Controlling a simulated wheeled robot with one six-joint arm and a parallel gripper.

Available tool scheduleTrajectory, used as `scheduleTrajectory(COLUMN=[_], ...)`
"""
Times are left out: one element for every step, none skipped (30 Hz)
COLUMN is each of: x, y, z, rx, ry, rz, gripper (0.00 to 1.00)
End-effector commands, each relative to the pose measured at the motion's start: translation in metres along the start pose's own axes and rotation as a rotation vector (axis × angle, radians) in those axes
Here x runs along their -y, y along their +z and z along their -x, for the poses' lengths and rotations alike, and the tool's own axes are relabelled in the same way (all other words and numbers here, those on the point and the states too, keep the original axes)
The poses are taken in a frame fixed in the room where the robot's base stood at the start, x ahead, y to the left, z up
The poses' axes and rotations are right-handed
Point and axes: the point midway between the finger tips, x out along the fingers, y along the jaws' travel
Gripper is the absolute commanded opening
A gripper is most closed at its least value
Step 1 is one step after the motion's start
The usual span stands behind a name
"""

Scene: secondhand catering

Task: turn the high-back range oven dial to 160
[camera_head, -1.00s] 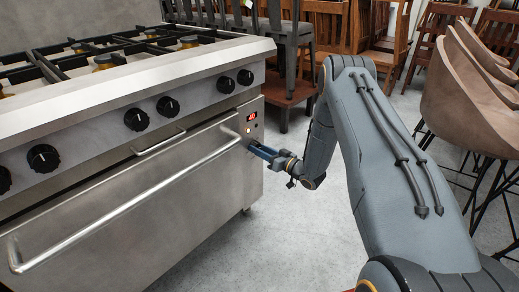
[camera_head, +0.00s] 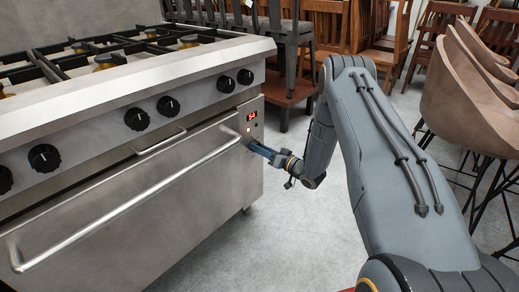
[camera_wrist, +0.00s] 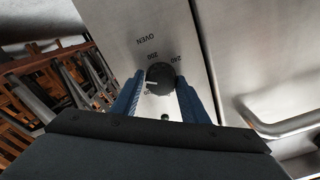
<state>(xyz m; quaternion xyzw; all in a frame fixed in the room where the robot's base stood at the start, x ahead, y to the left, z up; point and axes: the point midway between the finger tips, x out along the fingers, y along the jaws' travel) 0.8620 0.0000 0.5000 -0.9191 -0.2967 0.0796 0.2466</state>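The oven dial (camera_wrist: 160,78) is a round black knob with a white pointer mark on its left side in the wrist view. Printed numbers, 200 and 240 among them, stand around it, with the word OVEN above; the lower numbers are partly hidden. My gripper (camera_wrist: 160,80) has its blue fingers on either side of the dial, with a narrow gap showing on each side.
The oven door's long handle (camera_head: 110,205) runs just left of my gripper; it also shows at right in the wrist view (camera_wrist: 285,125). Several black burner knobs (camera_head: 137,119) line the front panel above. Stacked chairs stand behind, and brown seats at right.

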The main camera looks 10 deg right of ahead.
Motion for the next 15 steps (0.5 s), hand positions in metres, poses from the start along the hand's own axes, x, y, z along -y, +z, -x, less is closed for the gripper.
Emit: scheduleTrajectory(x=[0.000,0.000,0.000,0.001,0.001,0.002,0.002,0.002,0.002,0.002,0.002,0.002,0.002,0.001,0.001], y=[0.000,0.000,0.000,0.000,0.001,0.001,0.001,0.001,0.001,0.001,0.001,0.001,0.001,0.001,0.000], z=[0.000,0.000,0.000,-0.001,-0.001,-0.001,-0.001,-0.001,-0.002,-0.001,-0.001,0.001,0.003,0.006,0.011], rx=[0.000,0.000,0.000,0.001,0.001,0.002,0.002,0.002,0.002,0.002,0.002,0.002,0.002,0.002,0.002], ry=[0.001,0.000,-0.001,-0.002,-0.002,-0.003,-0.003,-0.004,-0.004,-0.004,-0.004,-0.003,-0.003,-0.002,-0.001], rz=[0.000,0.000,0.000,0.001,0.001,0.001,0.001,0.001,0.001,0.001,0.001,0.000,0.000,0.000,-0.001], gripper=[0.50,0.55,0.55,0.55,0.55,0.55,0.55,0.55,0.55,0.55,0.55,0.55,0.55,0.55,0.55])
